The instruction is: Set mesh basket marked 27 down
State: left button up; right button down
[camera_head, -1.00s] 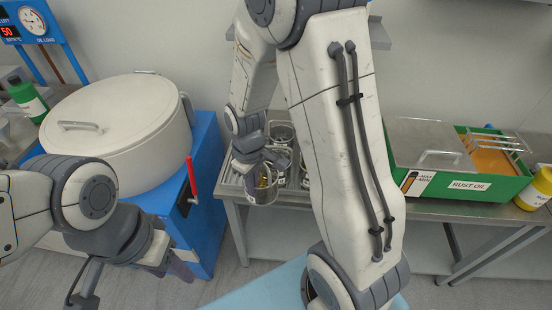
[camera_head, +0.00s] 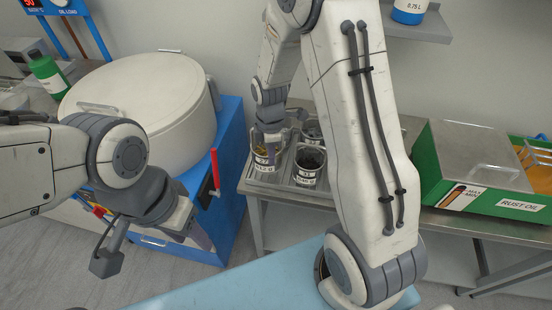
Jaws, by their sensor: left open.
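The mesh basket (camera_head: 263,160) with a white label and yellowish contents is at the left end of the metal tray on the bench; its label number is too small to read surely. My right gripper (camera_head: 268,141) is at the basket's top rim and appears shut on it; its fingertips are partly hidden. Whether the basket's bottom touches the tray I cannot tell. My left gripper (camera_head: 155,245) is open and empty, low in front of the blue cabinet.
Another labelled basket (camera_head: 308,166) stands close to the right, with one more (camera_head: 312,132) behind it. The big white drum (camera_head: 140,105) and red lever (camera_head: 215,170) are left. The green rust oil tank (camera_head: 480,170) is right, beyond my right arm.

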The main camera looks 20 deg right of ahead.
jog(key=shift+w+d+f, duration=0.45)
jog(key=shift+w+d, duration=0.1)
jog(key=shift+w, duration=0.15)
jog(key=shift+f, duration=0.2)
notch_tip(320, 180, down, 3)
jog(key=shift+d+f+p, duration=0.1)
jog(key=shift+p, duration=0.5)
jog(key=shift+f, duration=0.3)
jog(key=shift+f, duration=0.1)
jog(key=c, duration=1.1)
grip_release()
